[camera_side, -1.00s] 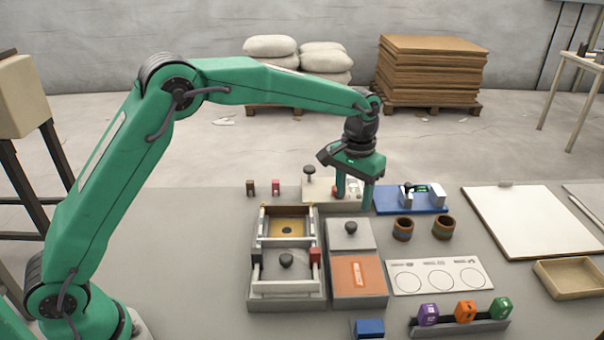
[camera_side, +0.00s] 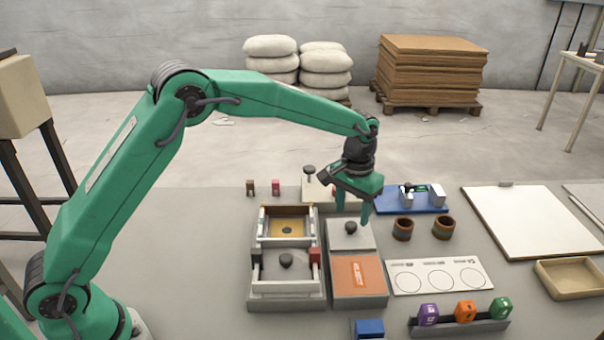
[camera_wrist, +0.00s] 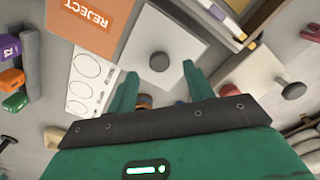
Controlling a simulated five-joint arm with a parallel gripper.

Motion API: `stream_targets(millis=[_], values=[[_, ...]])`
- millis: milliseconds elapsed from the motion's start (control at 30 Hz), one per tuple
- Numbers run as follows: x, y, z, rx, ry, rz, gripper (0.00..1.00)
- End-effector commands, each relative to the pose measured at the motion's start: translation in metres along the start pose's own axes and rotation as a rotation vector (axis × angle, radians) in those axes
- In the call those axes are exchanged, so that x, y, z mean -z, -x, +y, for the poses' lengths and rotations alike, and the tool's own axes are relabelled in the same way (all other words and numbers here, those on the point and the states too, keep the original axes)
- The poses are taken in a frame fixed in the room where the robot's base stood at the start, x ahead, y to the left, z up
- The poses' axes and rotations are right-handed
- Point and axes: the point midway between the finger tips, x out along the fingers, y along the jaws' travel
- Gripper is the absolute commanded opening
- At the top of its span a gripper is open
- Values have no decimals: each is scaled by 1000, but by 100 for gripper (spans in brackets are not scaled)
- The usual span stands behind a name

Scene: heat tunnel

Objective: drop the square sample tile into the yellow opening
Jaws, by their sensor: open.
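My gripper (camera_side: 353,214) is open and empty, pointing down above the pale square plate with a dark knob (camera_side: 343,242). In the wrist view the knobbed plate (camera_wrist: 140,45) lies ahead of the fingertips (camera_wrist: 158,72), with no contact visible. The yellow opening (camera_side: 272,228) is in the far half of a grey frame, left of my gripper, with a dark spot in its middle. Small purple (camera_side: 429,313), orange (camera_side: 465,311) and green (camera_side: 502,308) pieces stand in a rack at the front right. I cannot tell which is the square sample tile.
An orange REJECT panel (camera_side: 345,273) is in front of the plate. A knobbed cover (camera_side: 270,273) fills the frame's near half. Two brown cups (camera_side: 403,230), a card with circles (camera_side: 408,283) and a blue fixture (camera_side: 425,204) are to the right. A blue block (camera_side: 369,328) is in front.

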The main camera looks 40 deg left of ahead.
Motion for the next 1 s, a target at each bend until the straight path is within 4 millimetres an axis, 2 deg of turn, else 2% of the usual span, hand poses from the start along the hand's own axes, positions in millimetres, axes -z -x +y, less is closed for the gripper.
stream_targets(millis=[100, 300, 867, 1000], values=[[0, -16, 1, 1, 0, -4, 52], [0, -33, 1, 0, 0, -1, 52], [0, -35, 1, 0, 0, 0, 52], [0, -34, 1, 0, 0, 0, 24]])
